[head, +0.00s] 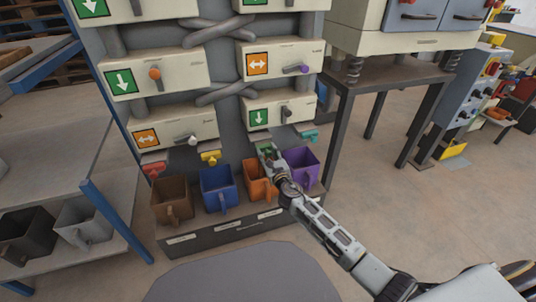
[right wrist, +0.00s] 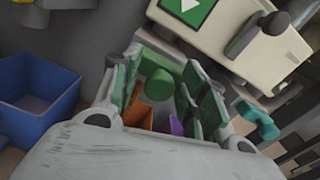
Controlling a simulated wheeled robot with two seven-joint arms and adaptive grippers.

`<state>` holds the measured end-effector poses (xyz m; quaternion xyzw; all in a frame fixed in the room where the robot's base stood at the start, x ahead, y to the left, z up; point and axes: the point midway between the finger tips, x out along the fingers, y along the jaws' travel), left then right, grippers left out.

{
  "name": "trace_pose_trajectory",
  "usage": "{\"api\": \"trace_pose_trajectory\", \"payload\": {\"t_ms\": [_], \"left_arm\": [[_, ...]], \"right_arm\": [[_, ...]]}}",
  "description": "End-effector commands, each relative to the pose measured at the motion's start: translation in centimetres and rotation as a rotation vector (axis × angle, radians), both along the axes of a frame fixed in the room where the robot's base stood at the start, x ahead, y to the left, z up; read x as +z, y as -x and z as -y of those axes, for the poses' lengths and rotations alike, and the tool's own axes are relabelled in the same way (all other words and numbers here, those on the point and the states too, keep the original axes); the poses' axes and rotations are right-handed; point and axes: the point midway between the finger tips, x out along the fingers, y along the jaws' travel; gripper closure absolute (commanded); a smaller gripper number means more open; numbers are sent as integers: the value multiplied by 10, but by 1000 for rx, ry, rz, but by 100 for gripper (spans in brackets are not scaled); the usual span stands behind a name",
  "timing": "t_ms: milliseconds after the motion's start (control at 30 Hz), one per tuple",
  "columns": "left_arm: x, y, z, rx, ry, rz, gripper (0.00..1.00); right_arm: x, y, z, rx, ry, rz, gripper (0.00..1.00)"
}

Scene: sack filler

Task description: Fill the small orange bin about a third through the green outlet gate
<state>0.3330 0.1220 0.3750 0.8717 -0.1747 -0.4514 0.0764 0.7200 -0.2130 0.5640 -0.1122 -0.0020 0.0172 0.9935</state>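The small orange bin (head: 258,188) stands on the low shelf under the machine, between the blue and purple bins. Part of it shows between my fingers in the right wrist view (right wrist: 138,113); my gripper hides some of it, and I cannot tell its contents. The green outlet gate (head: 264,147) is above it, partly covered by my right gripper (head: 268,157). In the right wrist view, the gate's green knob (right wrist: 159,83) is between the green-padded fingers, which stand apart with gaps on both sides. My left gripper is out of view.
A brown bin (head: 172,200) and a blue bin (head: 219,188) stand left of the orange one. A purple bin (head: 302,167) is close on its right. Red (head: 153,168), yellow (head: 210,158) and teal (head: 309,136) gates hang nearby. Open floor lies to the right.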

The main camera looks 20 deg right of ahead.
Motion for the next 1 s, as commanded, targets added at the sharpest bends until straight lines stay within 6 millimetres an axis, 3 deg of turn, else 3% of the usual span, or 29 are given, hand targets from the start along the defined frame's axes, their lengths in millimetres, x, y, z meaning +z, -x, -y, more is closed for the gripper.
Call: {"api": "trace_pose_trajectory", "payload": {"t_ms": [533,1000], "left_arm": [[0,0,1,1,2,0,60],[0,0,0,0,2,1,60]], "right_arm": [[-1,6,1,0,1,-1,52],[-1,47,2,0,2,-1,52]]}}
